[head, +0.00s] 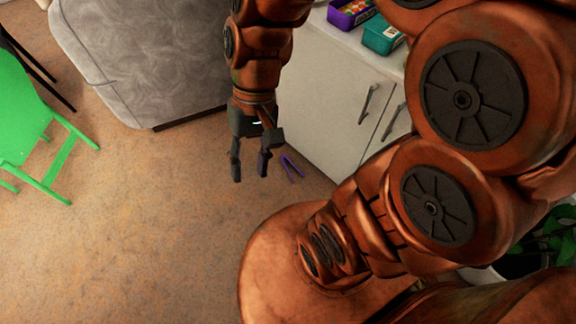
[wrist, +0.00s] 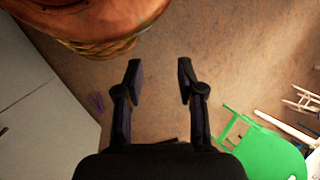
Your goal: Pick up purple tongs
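The purple tongs (head: 291,167) lie on the brown floor, close to the foot of the white cabinet, in the head view. They are small, with two thin arms spread in a V. In the wrist view the tongs (wrist: 97,102) show at the left, beside the cabinet's edge. My gripper (head: 250,172) points down, to the left of the tongs in the head view and apart from them. In the wrist view my gripper (wrist: 158,82) has its two fingers spread, with only bare floor seen between them.
A white cabinet (head: 325,95) stands by the tongs, with a purple box (head: 350,14) and a teal box (head: 383,36) on top. The floor at lower left is clear.

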